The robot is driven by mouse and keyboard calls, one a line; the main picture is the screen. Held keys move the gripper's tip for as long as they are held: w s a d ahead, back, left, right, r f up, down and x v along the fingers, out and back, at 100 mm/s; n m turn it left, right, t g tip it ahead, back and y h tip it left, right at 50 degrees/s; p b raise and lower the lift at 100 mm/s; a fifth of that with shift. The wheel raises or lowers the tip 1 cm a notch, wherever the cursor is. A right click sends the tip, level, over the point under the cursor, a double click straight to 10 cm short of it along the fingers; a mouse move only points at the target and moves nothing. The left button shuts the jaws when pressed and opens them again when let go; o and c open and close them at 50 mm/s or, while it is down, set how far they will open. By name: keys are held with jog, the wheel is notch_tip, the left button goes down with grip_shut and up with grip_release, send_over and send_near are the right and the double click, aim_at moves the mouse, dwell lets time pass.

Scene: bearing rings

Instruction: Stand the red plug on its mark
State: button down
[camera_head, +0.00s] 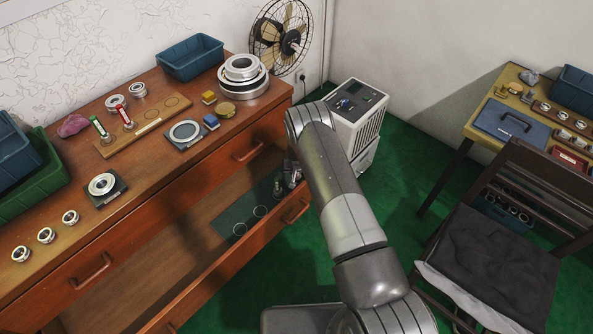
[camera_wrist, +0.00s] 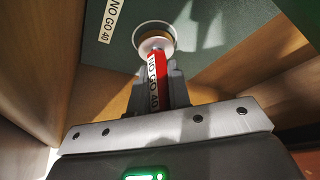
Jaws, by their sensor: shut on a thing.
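The red plug (camera_wrist: 158,75), lettered NO GO 40, is between my gripper's fingers (camera_wrist: 160,92) in the wrist view. Its round metal head points away from the fingers, towards a pale ring mark (camera_wrist: 172,27) on the dark green mat (camera_wrist: 205,22). The head overlaps the ring in this view; I cannot tell whether it touches the mat. A NO GO 40 label (camera_wrist: 112,20) lies left of the ring. In the head view my gripper is over the open drawer (camera_head: 185,292), largely hidden by my arm.
Drawer walls (camera_wrist: 60,60) stand close to my gripper. On the dresser top, a wooden board (camera_head: 150,125) holds a green-handled and a red-handled plug. Bearing rings and bins stand around it.

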jog(key=shift+f, duration=0.15)
jog(key=c, duration=1.3)
grip_release()
jog(key=shift+o, duration=0.2)
jog(key=v, duration=1)
jog(key=shift+s+r, duration=0.25)
jog(key=shift+r, duration=0.1)
